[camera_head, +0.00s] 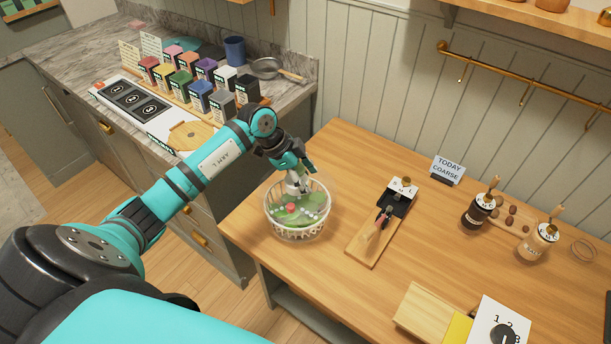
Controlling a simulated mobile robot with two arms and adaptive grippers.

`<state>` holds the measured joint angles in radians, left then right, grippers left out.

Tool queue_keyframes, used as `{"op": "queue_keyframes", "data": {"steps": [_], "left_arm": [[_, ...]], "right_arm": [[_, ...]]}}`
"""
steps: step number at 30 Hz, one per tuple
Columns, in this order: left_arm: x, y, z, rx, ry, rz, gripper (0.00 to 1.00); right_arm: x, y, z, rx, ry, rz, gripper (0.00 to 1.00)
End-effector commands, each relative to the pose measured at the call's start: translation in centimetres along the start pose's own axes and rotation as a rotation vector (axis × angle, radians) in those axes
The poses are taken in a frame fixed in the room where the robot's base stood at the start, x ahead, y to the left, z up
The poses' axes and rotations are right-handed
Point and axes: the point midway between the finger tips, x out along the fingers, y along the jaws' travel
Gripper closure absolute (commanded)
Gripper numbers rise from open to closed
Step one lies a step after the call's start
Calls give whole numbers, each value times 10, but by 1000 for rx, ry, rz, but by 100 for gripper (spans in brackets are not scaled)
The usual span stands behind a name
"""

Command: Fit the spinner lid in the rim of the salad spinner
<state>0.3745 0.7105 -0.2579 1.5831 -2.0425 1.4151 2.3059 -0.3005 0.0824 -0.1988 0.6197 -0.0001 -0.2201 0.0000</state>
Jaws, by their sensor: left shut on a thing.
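The salad spinner (298,230) stands near the left end of the wooden table, a round bowl with a white slatted basket. The fingertips are small and partly hidden by my wrist. I cannot tell whether the lid sits level in the rim or just above it. My right gripper is out of view.
A wooden board with a black device (398,200) lies right of the spinner. The marble counter at the left holds several coloured boxes (185,85). Bare tabletop lies around the spinner's right side.

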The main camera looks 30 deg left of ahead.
Motion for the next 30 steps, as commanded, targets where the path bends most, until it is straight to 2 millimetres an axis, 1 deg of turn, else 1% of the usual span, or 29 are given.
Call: {"op": "queue_keyframes", "data": {"steps": [13,21,30], "left_arm": [[0,0,0,1,1,-1,100],[0,-2,-4,1,1,0,100],[2,-2,-4,1,1,-1,100]], "right_arm": [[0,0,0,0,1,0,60],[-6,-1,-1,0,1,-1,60],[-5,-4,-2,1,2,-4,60]]}}
